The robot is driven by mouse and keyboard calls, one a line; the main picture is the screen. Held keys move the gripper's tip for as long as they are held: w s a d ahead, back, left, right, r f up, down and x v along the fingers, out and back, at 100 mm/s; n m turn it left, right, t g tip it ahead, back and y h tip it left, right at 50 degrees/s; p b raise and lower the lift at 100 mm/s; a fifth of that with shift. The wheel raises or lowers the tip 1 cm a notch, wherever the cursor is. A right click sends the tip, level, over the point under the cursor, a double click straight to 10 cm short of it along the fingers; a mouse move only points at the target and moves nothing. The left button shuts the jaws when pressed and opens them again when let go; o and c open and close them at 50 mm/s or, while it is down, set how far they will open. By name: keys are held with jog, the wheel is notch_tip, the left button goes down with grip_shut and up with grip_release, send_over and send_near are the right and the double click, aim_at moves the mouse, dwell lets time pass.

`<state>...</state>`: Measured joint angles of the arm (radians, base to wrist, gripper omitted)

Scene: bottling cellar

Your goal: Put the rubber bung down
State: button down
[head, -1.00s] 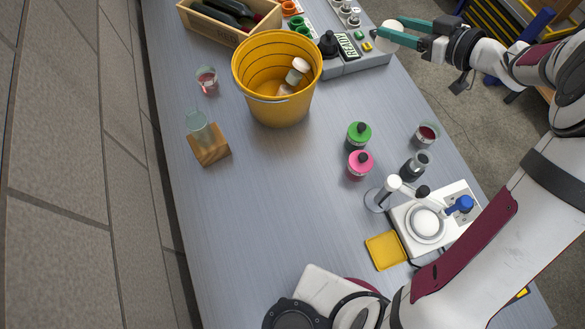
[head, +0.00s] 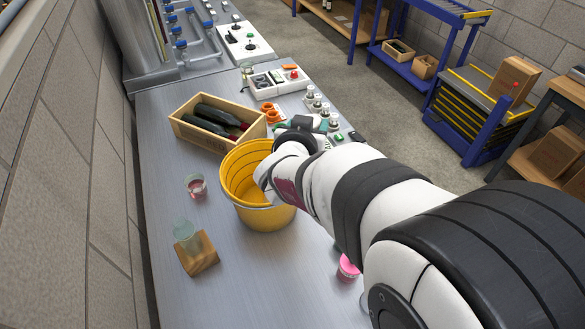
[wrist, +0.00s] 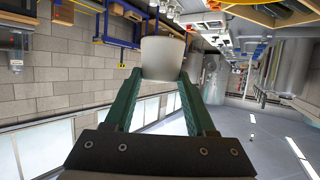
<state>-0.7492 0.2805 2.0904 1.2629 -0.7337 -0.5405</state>
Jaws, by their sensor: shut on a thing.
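The rubber bung (wrist: 163,58) is pale grey and tapered. In the wrist view it sits between the green fingers of my gripper (wrist: 160,80), which is shut on it. In the head view my gripper (head: 302,124) is beyond the yellow bucket, near the back right of the bench. My wrist hides most of the gripper there, and I cannot make out the bung. Whether the bung touches anything below is not visible.
The yellow bucket (head: 255,217) stands close left of my forearm. A wooden crate with bottles (head: 187,131) is behind it, and orange fittings (head: 271,112) are near my gripper. A small glass (head: 196,187) and a wooden block (head: 201,259) stand left. Bench between them is clear.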

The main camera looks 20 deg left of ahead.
jog(key=s+f+m+h, duration=0.1)
jog(key=s+f, duration=0.7)
jog(key=s, duration=0.3)
jog(key=s+f+m+h, duration=0.1)
jog(key=s+f+h, duration=0.1)
jog(key=s+f, duration=0.75)
jog(key=shift+y, duration=0.4)
jog(key=f, duration=0.2)
jog(key=s+f, duration=0.1)
jog(key=f, duration=0.2)
jog(key=s+f, duration=0.1)
jog(key=f, duration=0.1)
jog(key=shift+s+a+f, duration=0.1)
jog(key=shift+a+f, duration=0.05)
jog(key=shift+a, duration=0.15)
jog(key=shift+f, duration=0.2)
jog(key=shift+c, duration=1.2)
grip_release()
jog(key=shift+r, duration=0.1)
